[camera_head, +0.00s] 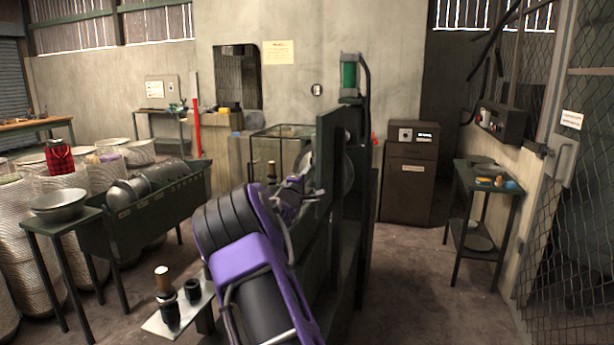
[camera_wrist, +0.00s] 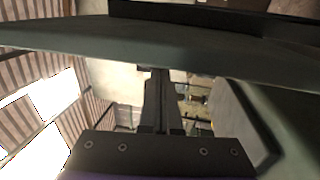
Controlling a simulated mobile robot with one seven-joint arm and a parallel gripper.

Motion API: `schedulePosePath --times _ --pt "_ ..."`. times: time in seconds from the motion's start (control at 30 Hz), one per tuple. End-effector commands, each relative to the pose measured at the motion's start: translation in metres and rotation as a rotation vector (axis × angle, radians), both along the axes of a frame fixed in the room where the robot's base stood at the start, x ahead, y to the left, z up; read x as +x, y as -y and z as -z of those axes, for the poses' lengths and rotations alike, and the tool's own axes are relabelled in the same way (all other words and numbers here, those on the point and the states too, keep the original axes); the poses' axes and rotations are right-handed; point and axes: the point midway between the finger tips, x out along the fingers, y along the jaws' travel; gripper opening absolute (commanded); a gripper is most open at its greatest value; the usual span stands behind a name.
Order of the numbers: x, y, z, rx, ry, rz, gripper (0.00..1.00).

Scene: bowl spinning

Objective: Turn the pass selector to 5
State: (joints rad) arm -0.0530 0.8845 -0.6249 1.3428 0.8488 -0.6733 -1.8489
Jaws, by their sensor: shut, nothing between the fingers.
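I cannot make out a pass selector or a 5 mark in either view. A dark green machine (camera_head: 329,150) with an upright plate and a round disc (camera_head: 344,172) stands in the middle of the head view. My purple and black arm reaches toward it, and the arm's far end is partly hidden near the plate. In the wrist view my gripper (camera_wrist: 160,75) is shut and empty, its two fingers together. A grey-green bar (camera_wrist: 190,50) of metal crosses the picture close to the fingertips. I cannot tell whether they touch.
A trough of metal bowls (camera_head: 145,200) and stacks of pale bowls stand at the left. A dark cabinet (camera_head: 409,180) and a side table (camera_head: 485,175) stand right, with bare floor between.

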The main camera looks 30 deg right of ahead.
Motion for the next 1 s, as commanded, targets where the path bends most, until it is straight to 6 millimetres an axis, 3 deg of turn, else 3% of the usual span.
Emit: schedulePosePath --times 0.4,1.0 --pt "0.004 0.004 0.017 -0.182 0.157 -0.001 0.00" --pt "0.011 0.012 0.020 -0.178 0.158 0.000 0.00"
